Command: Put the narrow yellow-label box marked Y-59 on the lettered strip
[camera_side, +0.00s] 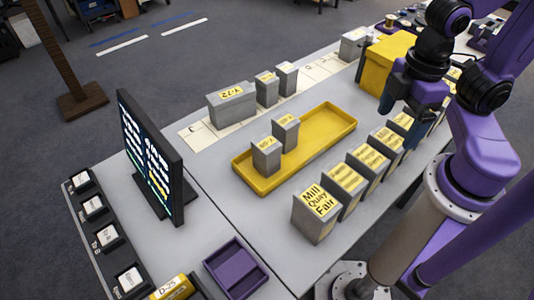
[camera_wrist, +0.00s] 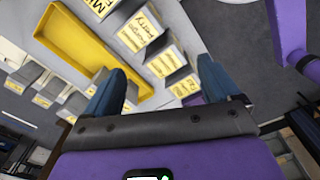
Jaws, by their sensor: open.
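In the side view, the pale lettered strip (camera_side: 200,134) runs along the back of the table. On it stand a wide grey box marked Y-72 (camera_side: 232,103), two narrow yellow-label boxes (camera_side: 267,88) (camera_side: 287,78) and a grey box (camera_side: 353,45) at the far end. A yellow tray (camera_side: 246,180) holds two narrow yellow-label boxes, one nearer (camera_side: 266,157) and one behind (camera_side: 285,133). Their labels are too small to read surely, so I cannot tell which is Y-59. My gripper (camera_wrist: 162,85) is open and empty, above the table's right part.
A row of several grey boxes with yellow labels, the nearest Mill Quay Fair (camera_side: 317,212), stands along the front edge. A yellow block-like container (camera_side: 385,65) stands near my gripper. A black screen (camera_side: 152,158) and a purple tray (camera_side: 235,268) are at left.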

